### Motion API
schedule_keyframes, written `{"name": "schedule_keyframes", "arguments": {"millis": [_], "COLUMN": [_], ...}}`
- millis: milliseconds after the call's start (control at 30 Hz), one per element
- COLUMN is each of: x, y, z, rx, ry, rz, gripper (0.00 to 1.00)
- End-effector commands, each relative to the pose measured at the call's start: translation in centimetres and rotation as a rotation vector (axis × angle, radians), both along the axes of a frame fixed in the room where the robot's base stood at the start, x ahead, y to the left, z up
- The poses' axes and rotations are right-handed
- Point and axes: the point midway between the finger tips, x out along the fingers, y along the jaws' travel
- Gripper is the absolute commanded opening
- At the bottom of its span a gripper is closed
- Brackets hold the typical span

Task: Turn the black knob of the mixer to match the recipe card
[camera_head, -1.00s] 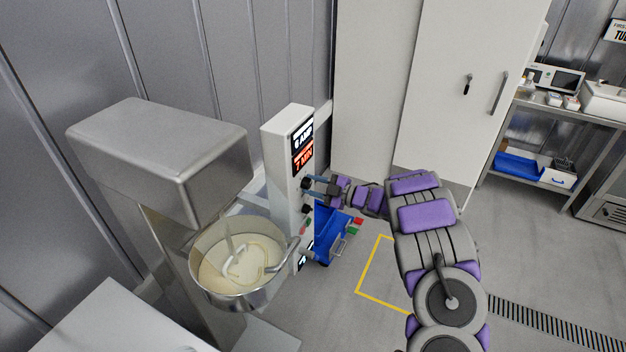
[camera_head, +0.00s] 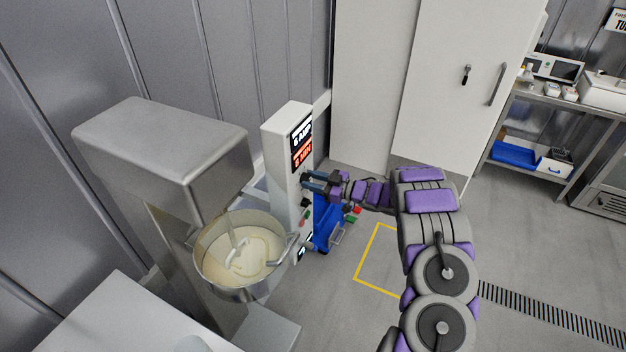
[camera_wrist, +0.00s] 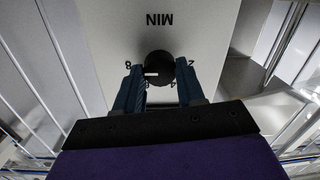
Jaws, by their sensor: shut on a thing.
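My gripper (camera_head: 309,181) reaches from the right to the mixer's (camera_head: 190,150) white control panel (camera_head: 279,155). In the wrist view my gripper (camera_wrist: 159,74) has one blue finger on each side of a round black knob (camera_wrist: 160,66) and is shut on it. The knob's white mark points to the picture's left, slightly down. "MIN" is printed upside down above it, with digits at both sides, partly covered by the fingers. The panel's red display (camera_head: 302,154) seems to read 5 MIN; the white one (camera_head: 301,133) above is hard to read. I cannot make out a recipe card.
Another black knob (camera_head: 305,202) sits lower on the panel, above small red and green buttons. The steel bowl (camera_head: 208,264) holds pale dough.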

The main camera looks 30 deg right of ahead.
Motion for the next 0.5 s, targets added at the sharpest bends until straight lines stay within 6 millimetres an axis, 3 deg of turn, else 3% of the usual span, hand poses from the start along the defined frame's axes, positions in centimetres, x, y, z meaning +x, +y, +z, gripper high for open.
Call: {"name": "schedule_keyframes", "arguments": {"millis": [400,433,500], "x": [-0.13,-0.12,-0.11], "y": [0.01,0.0,0.01], "z": [-0.34,-0.33,-0.26], "rx": [0.004,0.004,0.003], "ry": [0.01,0.01,0.008], "rz": [-0.001,-0.001,0.0], "gripper": [0.08,0.41,0.48]}}
